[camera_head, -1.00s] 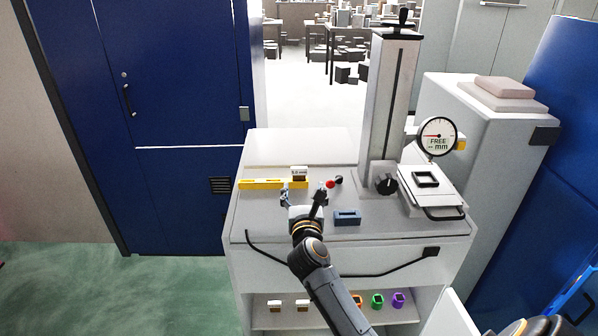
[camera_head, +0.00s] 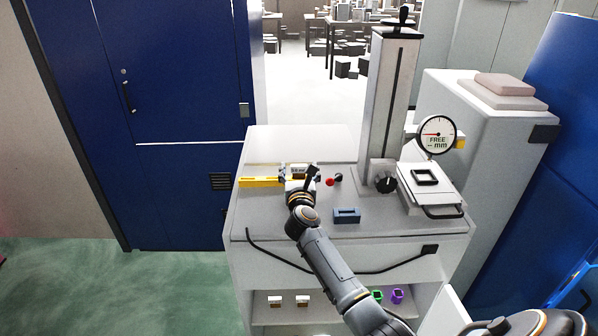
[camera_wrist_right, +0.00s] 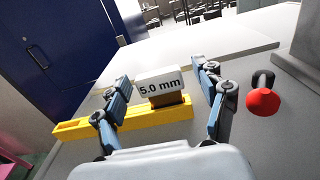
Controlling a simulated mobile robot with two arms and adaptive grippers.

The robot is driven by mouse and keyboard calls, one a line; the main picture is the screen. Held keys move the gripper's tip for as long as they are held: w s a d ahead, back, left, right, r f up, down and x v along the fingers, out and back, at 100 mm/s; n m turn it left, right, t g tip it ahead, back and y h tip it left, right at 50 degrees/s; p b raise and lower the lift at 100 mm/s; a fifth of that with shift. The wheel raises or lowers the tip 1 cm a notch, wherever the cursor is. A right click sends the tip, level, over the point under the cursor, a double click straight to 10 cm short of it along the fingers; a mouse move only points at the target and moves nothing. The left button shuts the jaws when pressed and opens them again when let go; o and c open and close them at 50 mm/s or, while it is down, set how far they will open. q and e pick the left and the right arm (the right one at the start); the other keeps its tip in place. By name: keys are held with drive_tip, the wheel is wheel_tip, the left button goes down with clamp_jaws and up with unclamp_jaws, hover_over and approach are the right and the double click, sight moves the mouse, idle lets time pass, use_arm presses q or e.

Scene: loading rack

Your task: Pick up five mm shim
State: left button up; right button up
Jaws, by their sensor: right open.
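The five mm shim (camera_wrist_right: 160,84) is a block with a white top labelled "5.0 mm" and a brown lower part. It stands at the right end of a yellow holder (camera_wrist_right: 75,130) on the bench top. In the head view, the shim (camera_head: 299,170) is partly hidden by my gripper, and the yellow holder (camera_head: 260,182) extends to its left. My right gripper (camera_wrist_right: 163,88) is open, with one finger on each side of the shim and visible gaps between. It also shows in the head view (camera_head: 299,173). My left gripper is not in view.
A red knob (camera_wrist_right: 262,101) stands right of the gripper. A blue slotted block (camera_head: 347,215) lies in front. A column with a dial gauge (camera_head: 437,135) stands at the right. Small coloured parts sit on the lower shelf (camera_head: 330,304). The bench's back left (camera_head: 290,145) is clear.

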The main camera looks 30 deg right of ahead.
drive_tip(key=c, duration=1.2)
drive_tip(key=shift+c, duration=0.2)
